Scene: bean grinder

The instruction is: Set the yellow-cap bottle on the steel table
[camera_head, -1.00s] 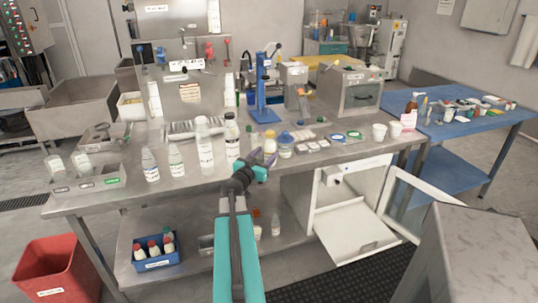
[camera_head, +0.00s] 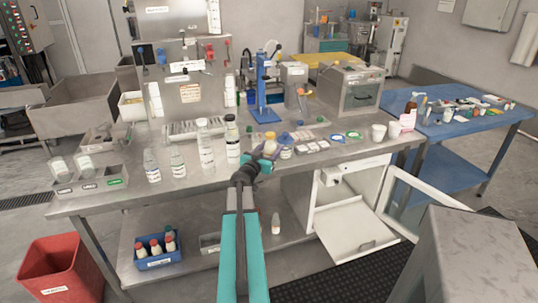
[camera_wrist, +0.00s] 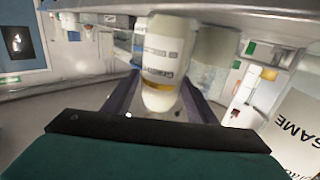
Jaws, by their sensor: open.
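The yellow-cap bottle (camera_head: 269,137) stands near the front edge of the steel table (camera_head: 215,182), in the middle of the head view. My gripper (camera_head: 265,156) is at its near side, partly hiding its body. In the wrist view a pale bottle (camera_wrist: 165,60) with a printed label and a yellow band sits between the two spread fingers. I take it for the same bottle. The jaws are open; whether a finger touches it I cannot tell.
A blue-cap jar (camera_head: 286,145) stands close on the right. A tall bottle with a dark cap (camera_head: 232,140) and a white-capped bottle (camera_head: 205,148) stand to the left. Small trays (camera_head: 310,146) lie farther right. An open cabinet door (camera_head: 410,205) is below the table at right.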

